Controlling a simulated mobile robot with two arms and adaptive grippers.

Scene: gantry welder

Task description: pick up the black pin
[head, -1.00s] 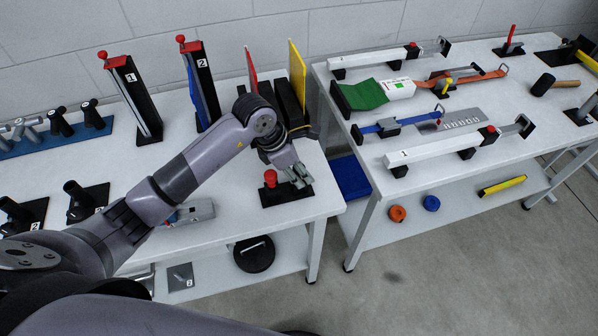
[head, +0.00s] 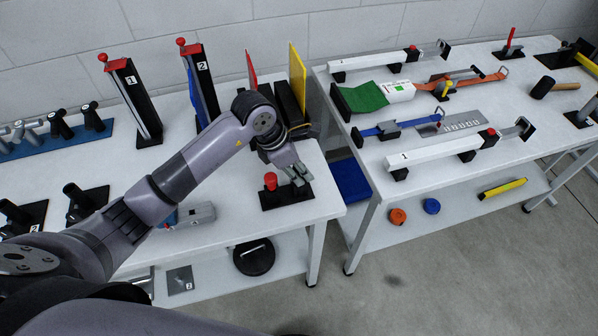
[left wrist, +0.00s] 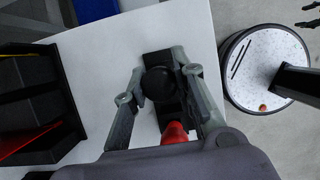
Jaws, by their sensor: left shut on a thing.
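The black pin (left wrist: 158,82) has a round dark knob. In the left wrist view it stands in a dark base plate, between the fingers of my left gripper (left wrist: 160,92). In the head view my left gripper (head: 298,178) is over the right part of this base plate (head: 287,196), shut on the black pin, which it mostly hides. A red pin (head: 270,181) stands in the same base, beside the gripper; its red top also shows in the left wrist view (left wrist: 175,132). Dark prongs at the top right of the left wrist view look like my right gripper (left wrist: 308,14), cut by the edge.
The base is near the right front corner of the left table (head: 232,222). Black blocks with red and yellow plates (head: 298,70) stand behind my gripper. Two upright clamps, 1 (head: 134,98) and 2 (head: 200,85), stand further left. A gap separates the right table (head: 345,130).

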